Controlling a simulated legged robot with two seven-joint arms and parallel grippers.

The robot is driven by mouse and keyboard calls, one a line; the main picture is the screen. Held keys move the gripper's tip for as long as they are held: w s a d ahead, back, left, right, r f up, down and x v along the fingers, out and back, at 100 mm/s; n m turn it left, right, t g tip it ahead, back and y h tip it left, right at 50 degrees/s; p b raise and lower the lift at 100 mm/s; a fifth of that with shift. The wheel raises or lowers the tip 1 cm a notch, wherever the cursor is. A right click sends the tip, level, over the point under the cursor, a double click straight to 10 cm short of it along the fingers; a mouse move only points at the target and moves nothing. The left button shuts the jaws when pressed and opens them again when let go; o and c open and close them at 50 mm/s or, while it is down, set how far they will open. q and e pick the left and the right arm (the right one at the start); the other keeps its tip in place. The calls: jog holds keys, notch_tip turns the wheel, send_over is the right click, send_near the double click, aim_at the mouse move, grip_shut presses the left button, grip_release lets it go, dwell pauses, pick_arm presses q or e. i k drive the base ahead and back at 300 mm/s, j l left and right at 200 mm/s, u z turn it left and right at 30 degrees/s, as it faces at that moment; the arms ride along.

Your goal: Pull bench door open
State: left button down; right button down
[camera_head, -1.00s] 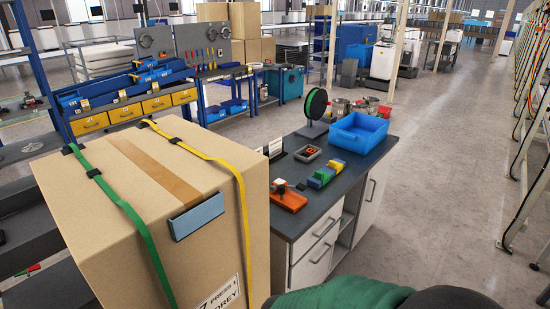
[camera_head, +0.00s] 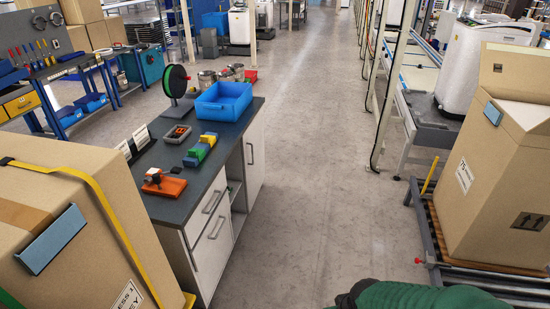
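The bench (camera_head: 170,205) stands left of centre, with a dark top and white fronts facing the aisle. Its white door (camera_head: 257,160) is at the far end of that side and looks shut. A slim upright handle (camera_head: 250,153) is on it. Two drawers (camera_head: 212,232) with bar handles are at the near end, with an open shelf gap (camera_head: 236,180) between them and the door. Neither of my grippers' fingers shows. A green and dark rounded shape at the bottom edge shows no fingers, and I cannot tell what part it is.
A blue bin (camera_head: 223,101), a green spool (camera_head: 174,82) and small parts sit on the bench. A large strapped carton (camera_head: 75,215) is close at the left. Another carton (camera_head: 495,165) stands on a roller conveyor at the right. The grey aisle floor (camera_head: 320,170) between is clear.

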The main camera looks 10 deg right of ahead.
aim_at(253, 140)
jog(key=z, duration=0.1)
jog(key=i+l+u, duration=0.2)
jog(key=u, duration=0.2)
jog(key=i+l+u, duration=0.35)
jog(key=i+l, duration=0.25)
jog(key=i+l+u, duration=0.1)
jog(key=l, duration=0.3)
jog(key=i+l+u, duration=0.1)
jog(key=i+l, duration=0.4)
jog(key=l, duration=0.2)
jog(key=i+l+u, duration=0.1)
jog(key=l, duration=0.25)
jog(key=i+l, duration=0.3)
jog(key=i+l+u, duration=0.1)
jog(key=l, duration=0.4)
jog(key=i+l, duration=0.9)
